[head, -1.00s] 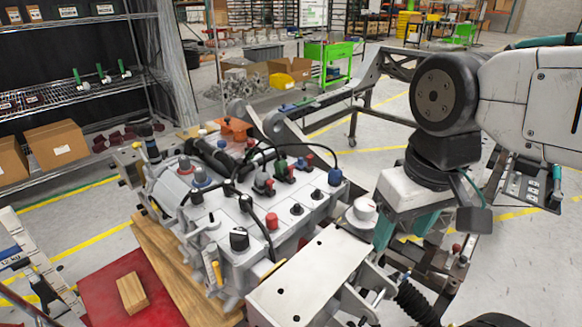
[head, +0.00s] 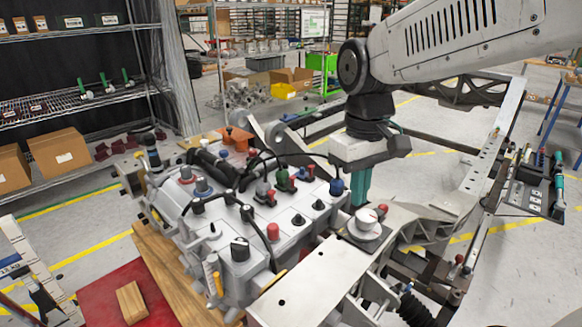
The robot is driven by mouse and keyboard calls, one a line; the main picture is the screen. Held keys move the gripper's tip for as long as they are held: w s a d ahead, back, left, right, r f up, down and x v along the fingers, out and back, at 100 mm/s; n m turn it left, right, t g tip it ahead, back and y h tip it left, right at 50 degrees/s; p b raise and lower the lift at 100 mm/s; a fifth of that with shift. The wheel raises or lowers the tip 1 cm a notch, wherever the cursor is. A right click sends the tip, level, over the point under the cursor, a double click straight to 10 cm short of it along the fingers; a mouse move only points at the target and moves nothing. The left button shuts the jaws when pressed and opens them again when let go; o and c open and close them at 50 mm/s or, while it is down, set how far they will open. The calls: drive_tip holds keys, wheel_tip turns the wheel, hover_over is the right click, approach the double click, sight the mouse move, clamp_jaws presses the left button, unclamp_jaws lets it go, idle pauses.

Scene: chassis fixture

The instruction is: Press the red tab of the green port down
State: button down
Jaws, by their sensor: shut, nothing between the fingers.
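The green port (head: 283,179) stands on the top of the light grey chassis block, near its back right. A small red tab (head: 293,186) shows at its right side; at this size I cannot tell whether it is up or down. My gripper (head: 361,196) has teal fingers that point down, shut and empty. It is to the right of the green port, beyond the blue-capped plug (head: 337,187), and apart from the port. The fingertips' lower ends are near the white round knob (head: 367,219).
A grey port with a red part (head: 264,191) stands left of the green port. Black cables arch over the block. A red cap (head: 273,231) and black knobs (head: 240,249) stand at the front. A bare white plate (head: 310,285) lies in front right.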

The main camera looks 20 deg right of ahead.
drive_tip(key=w+a+f+n, duration=0.1)
drive_tip(key=w+a+n, duration=0.1)
drive_tip(key=w+n, duration=1.55)
wheel_tip(320, 180, up, 3)
drive_tip(key=n, duration=0.4)
hover_over(292, 177)
drive_tip(key=shift+w+d+t, duration=0.1)
drive_tip(key=shift+t, duration=0.3)
drive_tip(key=shift+f, duration=0.15)
wheel_tip(292, 177, down, 14)
drive_tip(key=shift+r, duration=0.1)
